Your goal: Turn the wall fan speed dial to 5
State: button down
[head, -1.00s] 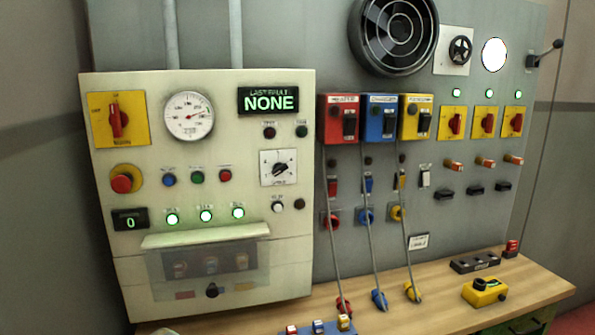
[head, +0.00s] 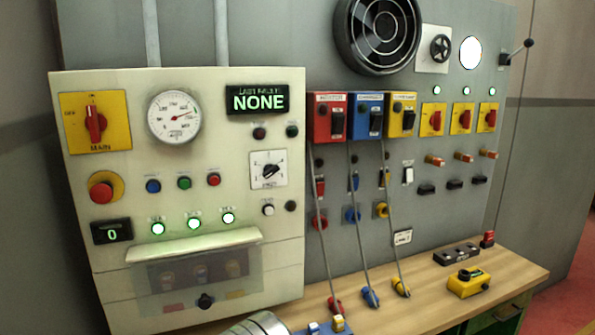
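A black knob (head: 269,171) sits on a square white scale plate on the cream control panel (head: 220,150); it appears to be the speed dial. Its bar slants from lower left to upper right, and the numbers and label are too small to read. The round black wall fan (head: 377,35) is on the grey wall above and to the right. My gripper is not in view. A grey metallic rounded part, seemingly of my arm, shows at the bottom edge, well below the knob.
A red knob on a yellow MAIN plate (head: 95,122), a round gauge (head: 174,117) and a red mushroom button (head: 102,191) are on the panel. Cables hang from red, blue and yellow boxes to the right. A yellow box (head: 468,282) lies on the wooden bench (head: 515,270).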

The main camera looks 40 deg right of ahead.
aim_at(270, 170)
jog(key=u, duration=0.9)
jog(key=k, duration=0.4)
